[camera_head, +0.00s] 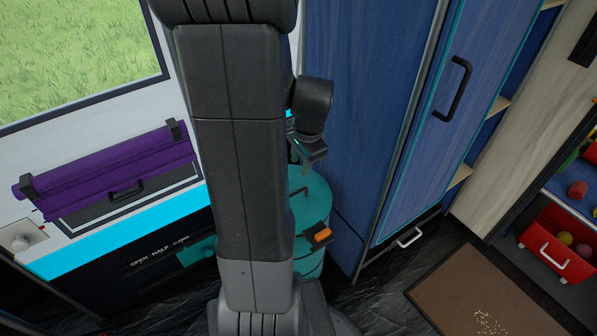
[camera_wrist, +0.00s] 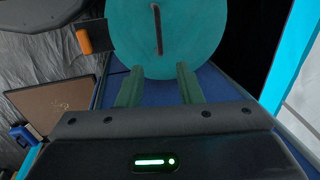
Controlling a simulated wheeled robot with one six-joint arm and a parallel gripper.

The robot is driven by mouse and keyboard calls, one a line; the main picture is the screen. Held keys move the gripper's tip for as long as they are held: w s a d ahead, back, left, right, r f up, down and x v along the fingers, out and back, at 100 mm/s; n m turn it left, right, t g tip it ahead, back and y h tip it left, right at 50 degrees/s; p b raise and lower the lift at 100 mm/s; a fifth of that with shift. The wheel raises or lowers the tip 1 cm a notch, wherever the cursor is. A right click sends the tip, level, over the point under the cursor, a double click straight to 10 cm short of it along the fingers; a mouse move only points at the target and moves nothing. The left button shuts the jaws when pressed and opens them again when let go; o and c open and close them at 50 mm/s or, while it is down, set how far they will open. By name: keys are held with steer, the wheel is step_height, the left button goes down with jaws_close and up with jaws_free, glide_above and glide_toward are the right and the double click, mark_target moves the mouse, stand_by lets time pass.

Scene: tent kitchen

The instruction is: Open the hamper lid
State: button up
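The hamper is a teal round drum (camera_head: 310,262) beside the blue cabinet. Its round teal lid (camera_head: 316,190) lies flat and looks shut, with a thin dark bar handle (camera_head: 299,192) on top. In the wrist view the lid (camera_wrist: 185,50) fills the top middle, and its handle (camera_wrist: 157,30) runs upright in the picture. My gripper (camera_wrist: 158,70) is open and empty; its two green fingers are well apart and point at the lid, with the handle ahead, in line with the gap. In the head view my gripper (camera_head: 301,163) is above the lid, partly hidden by my arm.
A dark tab with an orange block (camera_head: 322,235) sticks out at the hamper's front; the orange block also shows in the wrist view (camera_wrist: 83,41). The blue cabinet (camera_head: 360,110) stands close on the right. A brown mat (camera_head: 470,295) lies on the dark floor.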

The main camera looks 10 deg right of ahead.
steer(key=f+b, duration=0.1)
steer(key=f, duration=0.3)
steer(key=w+f+b, duration=0.1)
steer(key=f+b, duration=0.1)
steer(key=f, duration=0.3)
steer(key=w+a+f+b, duration=0.1)
steer(key=f, duration=0.3)
steer(key=shift+w+f+b, duration=0.15)
steer(key=shift+b, duration=0.2)
steer(key=shift+c, duration=0.2)
jaws_close()
